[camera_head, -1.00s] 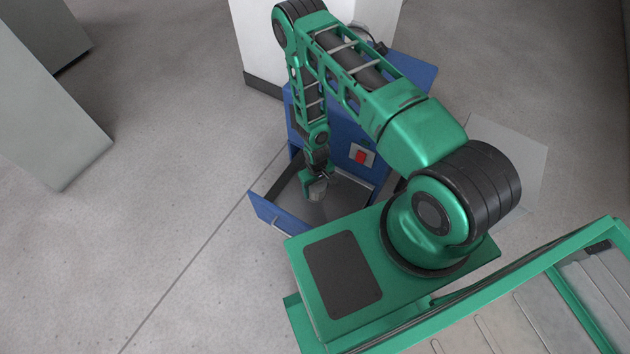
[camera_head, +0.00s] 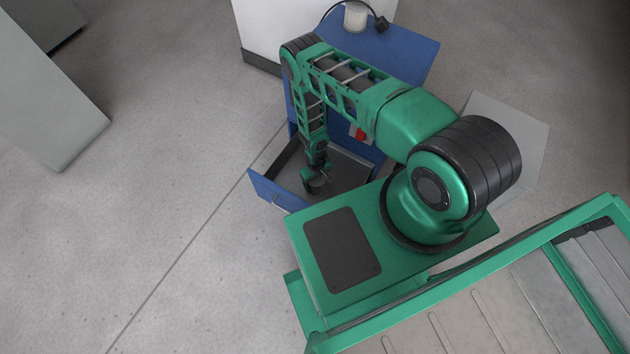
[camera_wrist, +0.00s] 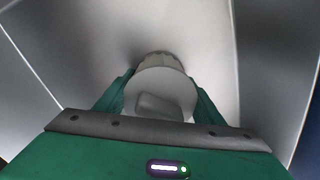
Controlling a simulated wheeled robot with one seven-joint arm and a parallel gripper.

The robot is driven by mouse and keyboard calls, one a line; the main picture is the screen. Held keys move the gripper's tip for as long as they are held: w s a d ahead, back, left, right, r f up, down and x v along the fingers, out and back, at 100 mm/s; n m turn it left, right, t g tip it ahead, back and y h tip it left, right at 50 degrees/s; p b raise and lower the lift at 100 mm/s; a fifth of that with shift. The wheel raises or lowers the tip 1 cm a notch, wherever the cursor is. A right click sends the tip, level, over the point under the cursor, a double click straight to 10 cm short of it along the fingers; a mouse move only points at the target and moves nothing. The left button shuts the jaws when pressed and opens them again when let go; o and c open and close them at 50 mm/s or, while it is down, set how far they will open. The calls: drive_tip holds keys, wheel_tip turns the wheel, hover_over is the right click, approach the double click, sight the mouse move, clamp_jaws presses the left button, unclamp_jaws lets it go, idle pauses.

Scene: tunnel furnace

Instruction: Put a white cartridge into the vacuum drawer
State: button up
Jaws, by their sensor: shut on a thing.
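The open vacuum drawer (camera_head: 347,172) sticks out of the blue cabinet (camera_head: 408,58), with its blue front panel (camera_head: 272,193) toward the lower left. My gripper (camera_head: 318,184) is down inside the drawer. In the wrist view my gripper (camera_wrist: 160,100) is shut on a white cartridge (camera_wrist: 160,82), held between its two green fingers. The drawer's grey floor and walls surround the cartridge in that view. I cannot tell whether the cartridge touches the floor. In the head view the cartridge is mostly hidden by my gripper.
A white cylinder (camera_head: 355,17) and a dark cable (camera_head: 381,24) are on the cabinet top. A red switch (camera_head: 361,134) is on the cabinet's face, partly behind my arm. A white block stands behind (camera_head: 284,30).

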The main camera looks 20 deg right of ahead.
idle(0.3)
drive_tip(key=o, duration=1.2)
drive_tip(key=shift+o, duration=0.2)
drive_tip(key=shift+r, duration=0.1)
wheel_tip(320, 180, up, 11)
drive_tip(key=shift+f, duration=0.2)
